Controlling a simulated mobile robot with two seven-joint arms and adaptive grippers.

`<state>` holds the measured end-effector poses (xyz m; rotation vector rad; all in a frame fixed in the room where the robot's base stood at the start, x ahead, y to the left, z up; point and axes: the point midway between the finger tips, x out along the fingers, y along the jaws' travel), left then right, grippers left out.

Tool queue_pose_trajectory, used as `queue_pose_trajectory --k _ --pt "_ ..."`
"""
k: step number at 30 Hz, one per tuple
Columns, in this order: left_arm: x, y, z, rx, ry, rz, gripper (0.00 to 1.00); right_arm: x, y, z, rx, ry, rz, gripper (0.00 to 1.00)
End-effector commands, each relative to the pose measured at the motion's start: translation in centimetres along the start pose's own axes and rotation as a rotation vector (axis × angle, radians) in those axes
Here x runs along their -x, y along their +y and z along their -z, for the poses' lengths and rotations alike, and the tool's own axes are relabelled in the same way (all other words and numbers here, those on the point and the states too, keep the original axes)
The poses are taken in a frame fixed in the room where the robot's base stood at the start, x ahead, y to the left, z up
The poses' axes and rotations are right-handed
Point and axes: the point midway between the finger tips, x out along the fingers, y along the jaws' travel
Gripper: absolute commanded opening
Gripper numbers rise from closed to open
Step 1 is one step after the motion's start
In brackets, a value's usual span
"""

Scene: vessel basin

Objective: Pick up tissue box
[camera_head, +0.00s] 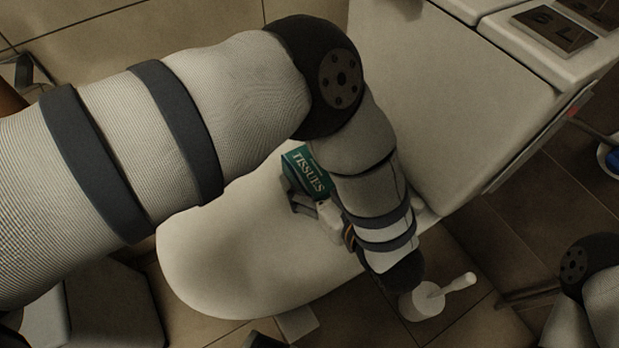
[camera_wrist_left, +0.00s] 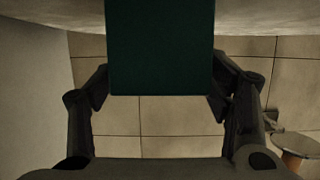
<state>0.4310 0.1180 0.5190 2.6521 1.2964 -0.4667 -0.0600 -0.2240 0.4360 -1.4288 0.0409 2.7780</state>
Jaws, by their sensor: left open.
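The tissue box (camera_head: 305,173) is green with the word TISSUES on it. In the head view it sits on the closed white toilet lid, close to the tank, partly hidden by my left arm. My left gripper (camera_head: 296,203) is at the box's near side. In the left wrist view the box (camera_wrist_left: 160,48) fills the upper middle as a dark green face. The open fingers of the left gripper (camera_wrist_left: 158,92) stand on either side of the box's lower end. I cannot tell if either finger touches it. My right gripper does not show.
The white toilet lid (camera_head: 225,250) is broad and bare to the left. The white tank (camera_head: 450,90) rises at upper right. A white toilet brush holder (camera_head: 424,301) stands on the tiled floor at lower right. Part of my right arm shows at the right edge.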

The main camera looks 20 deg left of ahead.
Motion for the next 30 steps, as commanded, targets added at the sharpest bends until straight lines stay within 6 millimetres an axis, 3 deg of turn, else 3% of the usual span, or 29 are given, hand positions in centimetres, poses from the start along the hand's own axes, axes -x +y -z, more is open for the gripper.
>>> queue_pose_trajectory --k 3,10,17,18,26,30 --pt "-1.6 -0.1 -0.2 0.0 -0.001 0.001 0.72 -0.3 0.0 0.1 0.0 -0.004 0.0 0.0" --pt "-1.9 0.0 -0.1 0.0 -0.001 -0.001 0.72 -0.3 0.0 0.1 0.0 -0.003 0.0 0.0" --pt "-1.9 0.0 -0.1 -0.001 -0.002 -0.001 0.22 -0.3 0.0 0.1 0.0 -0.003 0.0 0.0" --pt "-1.9 0.0 -0.1 -0.001 -0.002 -0.001 0.19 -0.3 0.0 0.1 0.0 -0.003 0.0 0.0" --pt "-1.8 0.0 0.0 0.0 -0.001 -0.001 0.19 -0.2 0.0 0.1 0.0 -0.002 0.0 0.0" --pt "-1.3 0.0 1.4 0.002 0.001 -0.002 0.19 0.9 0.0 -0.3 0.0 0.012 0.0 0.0"
